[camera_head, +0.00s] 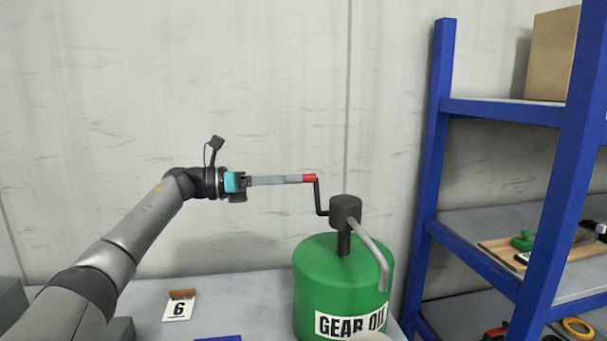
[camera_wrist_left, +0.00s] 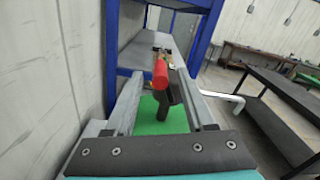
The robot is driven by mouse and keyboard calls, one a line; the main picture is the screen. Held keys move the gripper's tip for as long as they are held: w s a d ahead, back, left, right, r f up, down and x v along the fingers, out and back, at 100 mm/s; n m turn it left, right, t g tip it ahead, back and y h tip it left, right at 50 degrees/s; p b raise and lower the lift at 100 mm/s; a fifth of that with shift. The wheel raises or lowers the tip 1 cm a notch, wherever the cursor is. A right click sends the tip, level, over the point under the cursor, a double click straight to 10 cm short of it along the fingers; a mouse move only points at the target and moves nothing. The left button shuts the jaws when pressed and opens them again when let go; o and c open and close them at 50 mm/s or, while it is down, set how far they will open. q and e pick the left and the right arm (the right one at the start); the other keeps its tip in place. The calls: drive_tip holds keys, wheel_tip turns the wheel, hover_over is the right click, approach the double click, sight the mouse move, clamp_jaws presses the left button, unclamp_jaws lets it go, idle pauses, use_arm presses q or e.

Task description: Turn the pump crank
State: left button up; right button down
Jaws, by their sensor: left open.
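The pump is a green drum (camera_head: 325,268) labelled GEAR OIL, with a dark pump head (camera_head: 345,207) and a grey curved spout (camera_head: 370,252). Its black crank (camera_head: 318,198) rises from the left side of the head and ends in a red handle (camera_head: 309,178). My left gripper (camera_head: 299,179) is level with the red handle, its fingers pointing right at it. In the left wrist view the fingers are apart, and the red handle (camera_wrist_left: 160,73) shows between their tips. Contact cannot be told. My right gripper is in neither view.
The drum stands on a grey bench (camera_head: 240,293) against a pale wall. A card marked 6 (camera_head: 178,309) stands on the bench to the left. A blue shelf rack (camera_head: 440,120) rises close on the right, holding a cardboard box (camera_head: 550,55).

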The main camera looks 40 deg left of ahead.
sight(313, 178)
use_arm(q)
drive_tip(key=shift+x, duration=1.85)
clamp_jaws()
